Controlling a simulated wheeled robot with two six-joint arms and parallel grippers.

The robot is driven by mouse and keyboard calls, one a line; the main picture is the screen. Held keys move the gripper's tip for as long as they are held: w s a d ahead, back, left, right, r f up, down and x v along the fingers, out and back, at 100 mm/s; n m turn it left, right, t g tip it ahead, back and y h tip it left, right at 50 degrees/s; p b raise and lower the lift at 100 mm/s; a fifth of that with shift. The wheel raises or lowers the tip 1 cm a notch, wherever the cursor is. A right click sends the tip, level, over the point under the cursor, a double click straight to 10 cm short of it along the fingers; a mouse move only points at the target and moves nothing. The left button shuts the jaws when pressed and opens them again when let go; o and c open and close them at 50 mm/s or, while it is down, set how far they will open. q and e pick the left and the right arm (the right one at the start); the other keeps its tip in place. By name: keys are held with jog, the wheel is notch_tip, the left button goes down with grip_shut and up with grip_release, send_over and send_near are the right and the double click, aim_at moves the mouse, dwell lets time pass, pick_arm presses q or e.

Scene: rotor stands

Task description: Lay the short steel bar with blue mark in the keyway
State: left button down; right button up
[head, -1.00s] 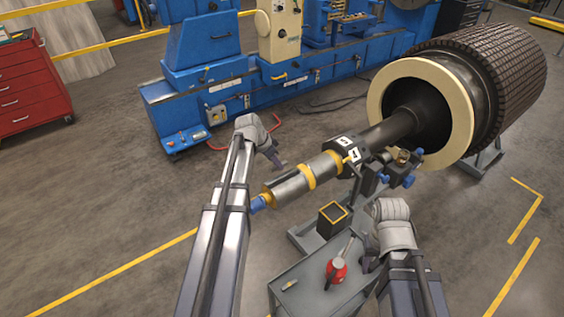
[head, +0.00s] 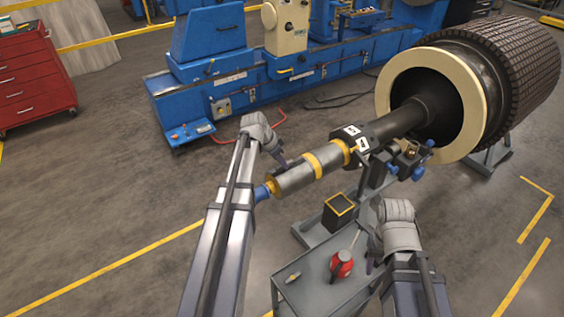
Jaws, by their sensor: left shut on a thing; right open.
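The steel shaft end (head: 296,175) juts out from the rotor toward the lower left, with yellow bands and a blue tip. My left gripper (head: 284,161) is at the upper left side of this shaft end, pointing down toward it. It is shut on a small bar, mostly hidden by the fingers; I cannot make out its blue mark. I cannot tell whether the bar touches the shaft, and the keyway is not clear at this size. My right gripper (head: 372,262) is open and empty, low beside the right edge of the grey cart (head: 318,297).
On the cart are a red container (head: 342,265) and a small pale piece (head: 293,278). A black box with a yellow rim (head: 340,211) stands behind them. A bearing stand (head: 372,168) holds the shaft before the large rotor (head: 505,85). Blue machinery (head: 300,75) is behind.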

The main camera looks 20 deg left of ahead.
pick_arm(q)
jog(key=shift+f+b, duration=0.8)
jog(key=shift+f, duration=0.05)
dwell(1.7)
jog(key=shift+r, duration=0.2)
dwell(0.3)
dwell(0.5)
jog(key=c, duration=0.7)
grip_release()
jog(key=o, duration=0.5)
jog(key=shift+o, duration=0.2)
